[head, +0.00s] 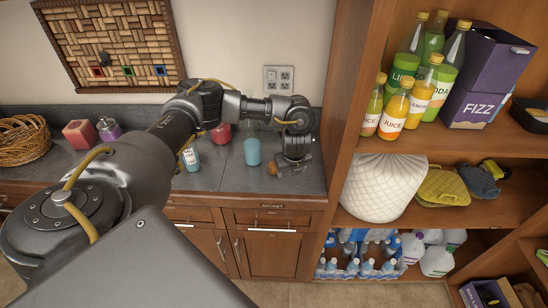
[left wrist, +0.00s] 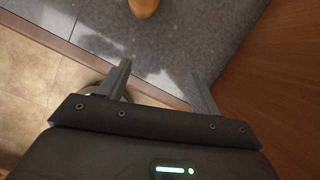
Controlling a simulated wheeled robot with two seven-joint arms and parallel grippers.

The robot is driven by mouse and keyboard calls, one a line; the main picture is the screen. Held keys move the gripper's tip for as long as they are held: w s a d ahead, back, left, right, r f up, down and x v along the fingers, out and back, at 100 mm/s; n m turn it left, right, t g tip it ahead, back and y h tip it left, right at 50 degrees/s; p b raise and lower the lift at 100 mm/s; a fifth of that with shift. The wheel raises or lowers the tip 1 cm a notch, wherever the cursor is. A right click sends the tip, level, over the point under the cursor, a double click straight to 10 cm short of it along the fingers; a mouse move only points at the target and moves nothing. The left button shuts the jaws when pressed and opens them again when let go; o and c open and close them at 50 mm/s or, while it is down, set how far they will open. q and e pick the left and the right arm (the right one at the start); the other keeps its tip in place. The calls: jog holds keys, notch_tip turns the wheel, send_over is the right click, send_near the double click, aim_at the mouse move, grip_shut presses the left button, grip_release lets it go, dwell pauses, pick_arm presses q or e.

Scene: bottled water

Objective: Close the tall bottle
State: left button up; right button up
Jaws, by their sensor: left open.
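My left gripper (head: 290,168) is over the right end of the grey counter, pointing down, and its fingers are apart and empty in the left wrist view (left wrist: 160,76). A small rounded brown-orange piece (head: 272,169), perhaps a stopper, is on the counter beside the gripper. It also shows at the top edge of the left wrist view (left wrist: 143,6), ahead of the fingers and not between them. A blue bottle with a white label (head: 191,157) stands on the counter, partly behind my left arm. I cannot tell whether it is the tall bottle, and its top is unclear. My right gripper is not visible.
A light-blue cup (head: 252,151) and a red vessel (head: 221,132) stand left of the gripper. A wooden shelf unit (head: 344,140) with juice bottles (head: 394,112) rises close on the right. The counter (head: 230,178) is bare near its front edge.

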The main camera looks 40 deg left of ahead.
pick_arm(q)
jog(key=y, duration=0.1)
send_near(274, 166)
jog(key=shift+w+d+r+n+y, duration=0.2)
jog(key=shift+w+n+y, duration=0.1)
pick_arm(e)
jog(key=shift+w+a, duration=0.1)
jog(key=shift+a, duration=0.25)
pick_arm(q)
jog(key=shift+g, duration=0.3)
jog(key=b+x, duration=0.2)
jog(key=x, duration=0.3)
jog(key=shift+d+f, duration=0.1)
jog(key=shift+w+f, duration=0.1)
jog(key=shift+f, duration=0.2)
jog(key=shift+r, duration=0.1)
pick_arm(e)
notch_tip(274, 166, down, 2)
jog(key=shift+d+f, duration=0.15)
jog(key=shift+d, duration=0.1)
